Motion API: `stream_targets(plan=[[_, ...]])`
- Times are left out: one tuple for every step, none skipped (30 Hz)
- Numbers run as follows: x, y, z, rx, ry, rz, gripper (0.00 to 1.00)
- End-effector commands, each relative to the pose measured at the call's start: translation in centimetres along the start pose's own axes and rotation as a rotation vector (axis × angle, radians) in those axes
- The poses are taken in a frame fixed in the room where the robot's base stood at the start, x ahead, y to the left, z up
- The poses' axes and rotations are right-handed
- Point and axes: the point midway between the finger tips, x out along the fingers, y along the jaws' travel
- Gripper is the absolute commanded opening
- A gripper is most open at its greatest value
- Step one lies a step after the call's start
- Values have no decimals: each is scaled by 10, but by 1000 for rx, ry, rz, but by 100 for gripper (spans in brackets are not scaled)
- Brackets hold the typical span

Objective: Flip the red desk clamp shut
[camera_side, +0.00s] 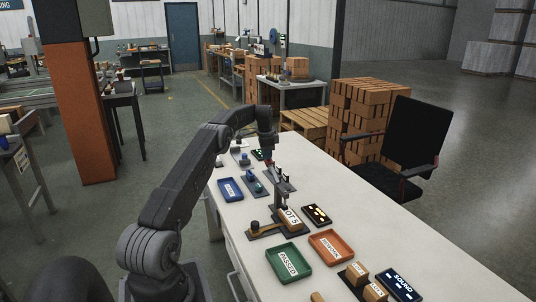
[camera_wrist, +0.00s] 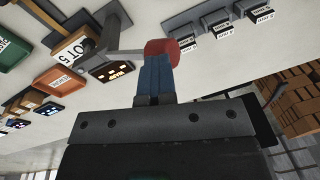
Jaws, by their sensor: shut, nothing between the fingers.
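The desk clamp's red handle (camera_wrist: 158,46) shows in the camera_wrist view at the end of a grey metal lever (camera_wrist: 124,52). The lever runs from dark clamp hardware beside the box marked LOT 5 (camera_wrist: 70,48). My gripper (camera_wrist: 155,66) is shut, its blue fingers together and nothing between them. The fingertips overlap the lower edge of the red handle in that view; I cannot tell whether they touch it. In the camera_side view, my gripper (camera_side: 270,160) is low over the bench, just behind the clamp. The clamp is small there, and its lever angle is unclear.
The white bench (camera_side: 390,251) holds a blue tray (camera_side: 231,189), a green tray (camera_side: 288,261) and an orange tray (camera_side: 331,247). A lit black panel (camera_side: 317,215) stands right of the LOT 5 box. A black chair (camera_side: 410,140) stands beyond the bench.

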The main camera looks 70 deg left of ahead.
Motion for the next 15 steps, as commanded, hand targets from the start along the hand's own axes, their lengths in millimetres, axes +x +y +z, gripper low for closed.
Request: stream_targets(plan=[[5,-3,2,-2,-1,-6,0],[6,-3,3,-2,-1,-7,0],[7,-4,3,-3,-1,-7,0],[8,-5,3,-3,-1,-8,0],[8,-5,4,-3,-2,-8,0],[9,-5,4,-4,-2,-8,0],[10,-5,4,-4,-3,-7,0],[10,-5,5,-4,-4,-7,0],[10,-6,5,-4,-4,-7,0],[10,-6,5,-5,-5,-7,0],[11,-6,6,-5,-5,-7,0],[11,-6,6,-5,-6,-7,0],[11,-6,6,-5,-7,-7,0],[11,-6,6,-6,-7,-7,0],[11,-6,7,-6,-7,-6,0]])
